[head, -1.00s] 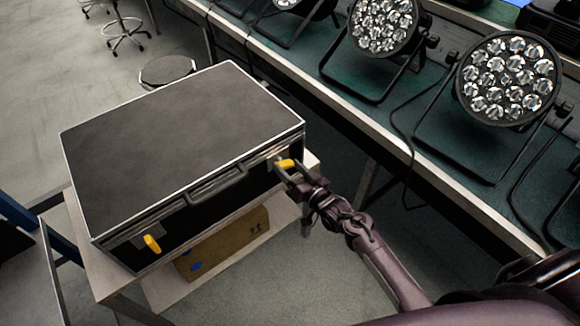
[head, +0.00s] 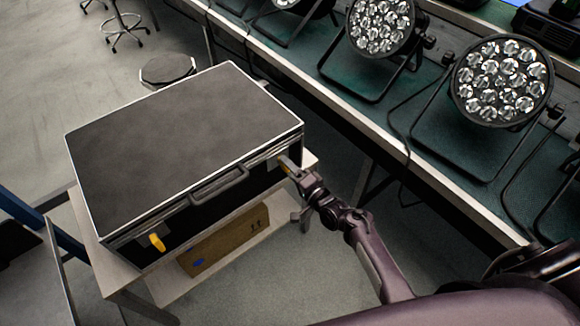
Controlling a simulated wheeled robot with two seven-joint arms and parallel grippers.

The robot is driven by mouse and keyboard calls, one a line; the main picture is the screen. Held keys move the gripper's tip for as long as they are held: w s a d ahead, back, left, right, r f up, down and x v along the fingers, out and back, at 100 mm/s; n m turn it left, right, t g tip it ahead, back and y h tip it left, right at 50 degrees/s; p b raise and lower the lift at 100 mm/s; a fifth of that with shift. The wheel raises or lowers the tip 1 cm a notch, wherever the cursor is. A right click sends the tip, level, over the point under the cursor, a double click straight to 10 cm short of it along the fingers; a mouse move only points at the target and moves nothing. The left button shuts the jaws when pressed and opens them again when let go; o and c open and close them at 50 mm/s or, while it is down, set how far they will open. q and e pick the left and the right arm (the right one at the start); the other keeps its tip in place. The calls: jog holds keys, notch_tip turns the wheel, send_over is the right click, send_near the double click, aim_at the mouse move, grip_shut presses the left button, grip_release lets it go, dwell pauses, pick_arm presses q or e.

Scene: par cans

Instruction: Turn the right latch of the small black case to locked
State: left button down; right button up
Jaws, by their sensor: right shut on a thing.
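The small black case (head: 185,135) stands closed on a light-topped stand, its front with a handle (head: 218,186) facing me. Its left latch (head: 157,242) is yellow and hangs down at a slant. The right latch (head: 284,168) is at the right end of the front, mostly hidden by my right gripper (head: 288,167), with a little yellow showing. My right gripper is shut on that right latch. How far the latch is turned is hard to tell. My left gripper is not in view.
A cardboard box (head: 225,240) lies on the stand's lower shelf. A long green-topped bench (head: 455,150) with several par cans (head: 502,80) runs along the right. A round stool (head: 167,70) stands behind the case. Open floor lies between stand and bench.

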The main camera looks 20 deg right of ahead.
jog(key=shift+m+p, duration=0.3)
jog(key=shift+m, duration=0.9)
jog(key=shift+f, duration=0.1)
jog(key=o, duration=1)
jog(key=v, duration=0.8)
jog(key=shift+w, duration=0.1)
